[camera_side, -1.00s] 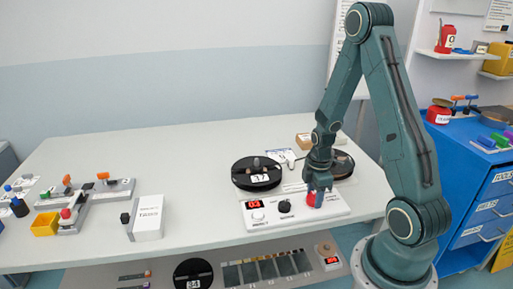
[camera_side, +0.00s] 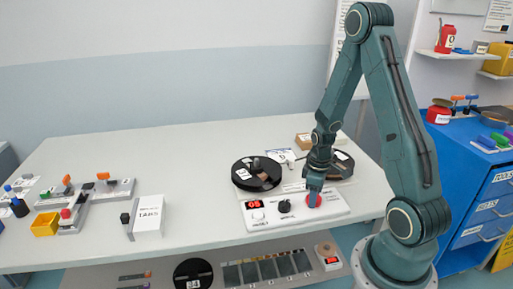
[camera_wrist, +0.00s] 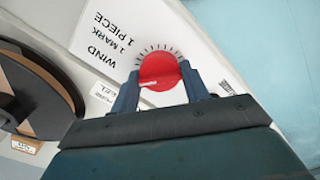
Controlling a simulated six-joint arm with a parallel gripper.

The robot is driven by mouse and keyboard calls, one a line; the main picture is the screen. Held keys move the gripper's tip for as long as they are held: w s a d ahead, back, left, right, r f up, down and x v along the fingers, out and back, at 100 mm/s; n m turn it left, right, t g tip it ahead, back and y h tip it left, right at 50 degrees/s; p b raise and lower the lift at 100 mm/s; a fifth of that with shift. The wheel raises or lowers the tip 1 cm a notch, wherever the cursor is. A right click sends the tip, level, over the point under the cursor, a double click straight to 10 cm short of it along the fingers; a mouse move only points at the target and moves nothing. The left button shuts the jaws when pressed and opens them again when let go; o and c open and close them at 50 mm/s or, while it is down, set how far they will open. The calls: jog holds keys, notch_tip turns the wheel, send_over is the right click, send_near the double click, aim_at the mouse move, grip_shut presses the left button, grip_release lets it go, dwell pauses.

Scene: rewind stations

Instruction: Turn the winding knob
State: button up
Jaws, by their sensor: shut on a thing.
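The winding knob (camera_wrist: 160,72) is a round red knob with a pale pointer line, ringed by black tick marks on a white panel. In the side view the red knob (camera_side: 315,201) shows below my gripper at the right end of the white control panel (camera_side: 285,218). My gripper (camera_wrist: 158,84) has one finger on each side of the knob and is shut on it; it also shows in the side view (camera_side: 313,190). The panel has a red-lit display (camera_side: 253,205) and a black knob (camera_side: 284,206). Print beside the red knob reads "WIND 1 MARK 1 PIECE".
A black reel (camera_side: 256,175) with a white label stands behind the panel, and a second dark reel (camera_side: 343,165) stands behind my gripper. A white box (camera_side: 149,216) and small coloured parts are to the left. The table's middle-left is bare.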

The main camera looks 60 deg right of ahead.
jog(key=m, duration=0.5)
jog(key=shift+m, duration=0.3)
jog(key=m, duration=0.5)
dwell(0.4)
jog(key=o, duration=1)
jog(key=shift+c, duration=0.2)
jog(key=shift+r, duration=0.1)
notch_tip(320, 180, up, 14)
dwell(0.7)
